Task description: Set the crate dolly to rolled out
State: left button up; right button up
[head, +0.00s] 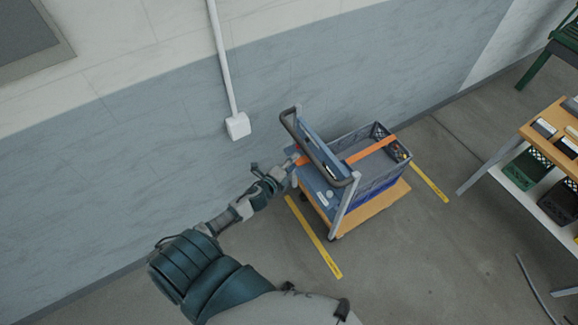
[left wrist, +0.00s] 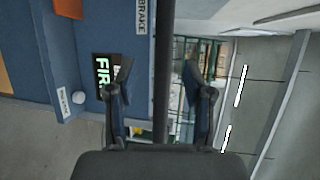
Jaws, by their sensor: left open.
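The crate dolly (head: 380,203) stands by the wall between two yellow floor strips. It has an orange-brown deck, a blue-grey crate (head: 380,172) with an orange strap, and a dark push handle (head: 312,153) on a grey frame. My left gripper (head: 291,166) is at the handle side of the dolly. In the left wrist view it (left wrist: 160,68) is open, and a dark bar (left wrist: 162,45) runs between its fingers. I cannot tell whether they touch it. A blue panel with a "BRAKE" label (left wrist: 141,15) and a white knob (left wrist: 79,97) is beside the bar. My right gripper is out of view.
Yellow floor strips (head: 313,238) and (head: 430,183) lie on either side of the dolly. A wooden-topped bench (head: 545,115) with crates on its shelf stands at the right. A white wall box (head: 238,126) with a conduit is behind. The floor in front of the dolly is clear.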

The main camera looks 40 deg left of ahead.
pick_arm(q)
jog(key=s, duration=0.2)
jog(key=shift+s+d+r, duration=0.15)
jog(key=shift+s+r, duration=0.1)
jog(key=shift+s, duration=0.1)
jog(key=s+f+n+g+b, duration=0.1)
jog(key=s+f+n+g, duration=0.2)
jog(key=f, duration=0.7)
jog(key=s+a+f+n+g+y, duration=0.1)
jog(key=s+f+n+g, duration=0.15)
jog(key=s+f, duration=0.6)
jog(key=s+f+n+g+b, duration=0.1)
jog(key=s+f+n+g, duration=0.15)
jog(key=f, duration=1.05)
jog(key=s+d+f+n+g, duration=0.2)
jog(key=s+f, duration=0.4)
jog(key=s, duration=0.4)
jog(key=s+d+f+n+g, duration=0.2)
jog(key=s+d+f, duration=0.4)
jog(key=s, duration=0.4)
jog(key=s+d+f+n+g+h+b, duration=0.1)
jog(key=s+d+f+n+g, duration=0.1)
jog(key=s+d+f+n, duration=0.2)
jog(key=s+f, duration=0.3)
jog(key=s, duration=0.3)
jog(key=shift+d+n+g, duration=0.25)
jog(key=shift+n+g, duration=0.05)
jog(key=shift+g, duration=0.1)
